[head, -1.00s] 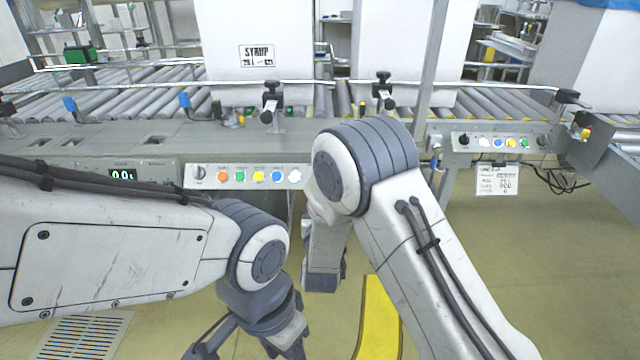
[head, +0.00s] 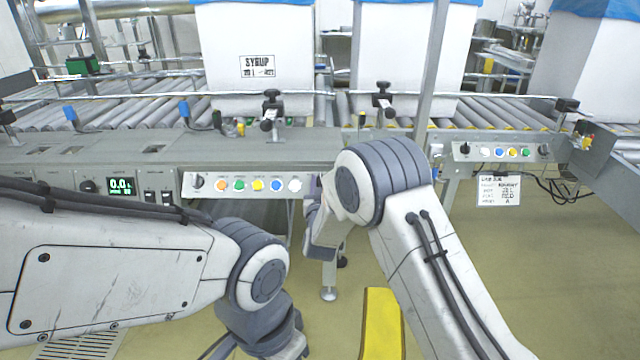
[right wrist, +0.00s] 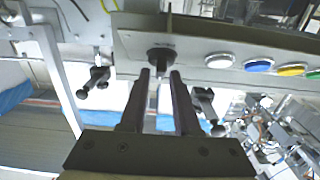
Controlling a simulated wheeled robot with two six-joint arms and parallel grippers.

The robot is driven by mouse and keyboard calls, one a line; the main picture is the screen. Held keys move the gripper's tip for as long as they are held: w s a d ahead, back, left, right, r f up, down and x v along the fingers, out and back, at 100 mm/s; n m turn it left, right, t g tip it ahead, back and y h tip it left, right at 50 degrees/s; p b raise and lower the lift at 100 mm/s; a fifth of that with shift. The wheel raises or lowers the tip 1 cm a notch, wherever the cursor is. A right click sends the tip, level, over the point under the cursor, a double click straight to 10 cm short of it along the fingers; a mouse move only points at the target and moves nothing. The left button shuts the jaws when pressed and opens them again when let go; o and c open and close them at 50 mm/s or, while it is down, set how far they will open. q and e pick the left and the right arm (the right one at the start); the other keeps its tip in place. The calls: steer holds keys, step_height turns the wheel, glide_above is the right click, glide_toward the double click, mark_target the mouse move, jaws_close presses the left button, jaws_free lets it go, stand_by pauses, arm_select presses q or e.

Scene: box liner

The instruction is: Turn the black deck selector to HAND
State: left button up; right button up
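In the right wrist view a black knob (right wrist: 160,56) with a narrow handle sits on a grey panel beside a white button. My right gripper (right wrist: 160,74) is open, its fingertips in front of the knob on either side of its handle; contact cannot be told. In the head view my right gripper (head: 316,212) is by the right end of the middle button panel (head: 245,195), hiding that end. Another black selector (head: 197,182) is at this panel's left end. Labels are too small to read. My left gripper is out of view below; only its arm shows.
A second panel (head: 500,162) on the right carries black selectors (head: 464,150) and coloured buttons. A display (head: 120,186) and a black knob (head: 88,186) are at the left. Roller conveyors with large white boxes (head: 262,30) stand behind.

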jaws_close()
steer(key=shift+d+n+y, duration=0.1)
steer(key=shift+n+y, duration=0.2)
steer(key=shift+n, duration=0.1)
steer(key=n+y, duration=0.1)
steer(key=n, duration=0.1)
steer(key=n+g+y+p, duration=0.1)
steer(key=n+y, duration=0.2)
steer(key=n, duration=0.1)
steer(key=shift+d+r+y, duration=0.15)
steer(key=shift+d+y, duration=0.1)
steer(key=shift+y, duration=0.15)
steer(key=n+g+y+p, duration=0.1)
steer(key=n+g+y, duration=0.1)
steer(key=n, duration=0.1)
steer(key=shift+w+d+n+p, duration=0.1)
steer(key=shift+n+p, duration=0.2)
steer(key=shift+p, duration=0.05)
steer(key=shift+n+g+y+p, duration=0.35)
steer(key=shift+n+g+y, duration=0.2)
steer(key=shift+n, duration=0.35)
steer(key=shift+o, duration=2.2)
jaws_free()
